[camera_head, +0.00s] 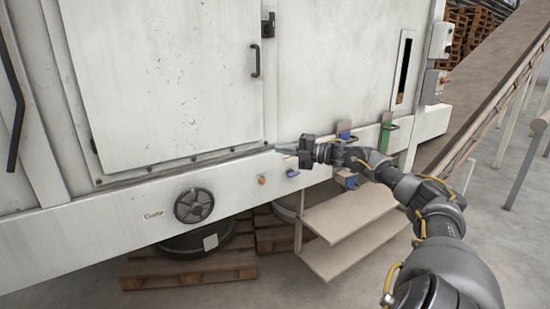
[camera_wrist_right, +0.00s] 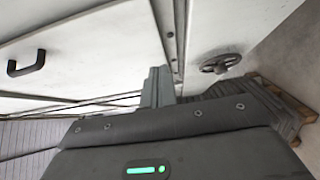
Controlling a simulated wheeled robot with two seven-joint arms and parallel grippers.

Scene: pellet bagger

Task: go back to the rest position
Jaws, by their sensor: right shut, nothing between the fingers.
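My right gripper (camera_head: 288,151) is at the end of my right arm, which comes in from the lower right in the head view. Its fingers point left, in front of the lower beam of the white machine (camera_head: 350,60). The fingers (camera_wrist_right: 157,88) also show in the right wrist view, closed together with nothing between them. The gripper appears apart from the machine's door (camera_head: 165,80) and from the black handwheel (camera_head: 194,205). My left gripper is not in view.
A blue knob (camera_head: 292,173) and an orange button (camera_head: 262,180) sit on the beam near the gripper. Beige shelves (camera_head: 350,243) stand below my forearm. A wooden pallet (camera_head: 190,270) lies under the machine. A sloping conveyor (camera_head: 500,75) rises at right. The floor at lower left looks clear.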

